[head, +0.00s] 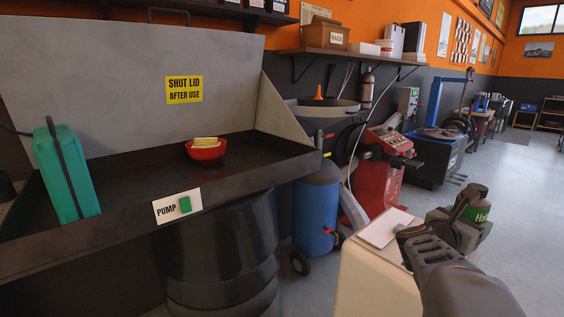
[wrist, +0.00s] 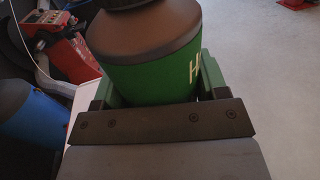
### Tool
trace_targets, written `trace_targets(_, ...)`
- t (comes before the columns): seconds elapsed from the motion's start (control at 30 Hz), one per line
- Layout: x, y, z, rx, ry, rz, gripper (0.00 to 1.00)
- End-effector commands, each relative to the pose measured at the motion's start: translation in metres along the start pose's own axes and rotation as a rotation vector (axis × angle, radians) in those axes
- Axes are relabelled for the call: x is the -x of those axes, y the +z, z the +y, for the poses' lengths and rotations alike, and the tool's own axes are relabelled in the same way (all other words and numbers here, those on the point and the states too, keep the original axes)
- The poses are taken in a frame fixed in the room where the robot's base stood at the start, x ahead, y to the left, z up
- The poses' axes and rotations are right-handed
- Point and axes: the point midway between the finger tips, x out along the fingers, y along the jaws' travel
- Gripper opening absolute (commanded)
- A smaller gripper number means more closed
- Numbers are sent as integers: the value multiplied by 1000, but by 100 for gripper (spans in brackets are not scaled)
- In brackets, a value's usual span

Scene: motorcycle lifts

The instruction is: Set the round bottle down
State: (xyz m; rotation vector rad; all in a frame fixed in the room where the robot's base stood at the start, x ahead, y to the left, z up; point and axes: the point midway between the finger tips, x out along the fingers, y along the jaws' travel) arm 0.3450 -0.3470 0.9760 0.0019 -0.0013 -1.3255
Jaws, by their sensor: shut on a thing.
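The round bottle (head: 470,207) is dark green with a brown-grey shoulder and pale lettering. In the head view it is at the lower right, tilted, beside and above the right side of a cream cabinet top. My gripper (head: 455,228) is shut on it. In the wrist view the bottle (wrist: 148,62) fills the middle, between the two green fingers of my gripper (wrist: 150,90). The bottle's base is hidden behind the gripper in both views, so I cannot tell whether it touches anything.
The cream cabinet (head: 372,280) has a white sheet (head: 384,228) on its top. At left, a dark parts-washer tray (head: 130,165) holds a green jug (head: 66,175) and a red bowl (head: 206,153). A blue tank (head: 316,205) and red machine (head: 384,165) stand behind. Open floor (head: 525,220) lies right.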

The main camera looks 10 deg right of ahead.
Motion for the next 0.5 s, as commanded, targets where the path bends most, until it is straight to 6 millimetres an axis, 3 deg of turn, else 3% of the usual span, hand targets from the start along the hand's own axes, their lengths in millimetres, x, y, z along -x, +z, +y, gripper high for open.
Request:
trace_targets(0.37,71,-66,51,6,104,2,31)
trace_targets(0.5,115,-108,84,12,170,4,31)
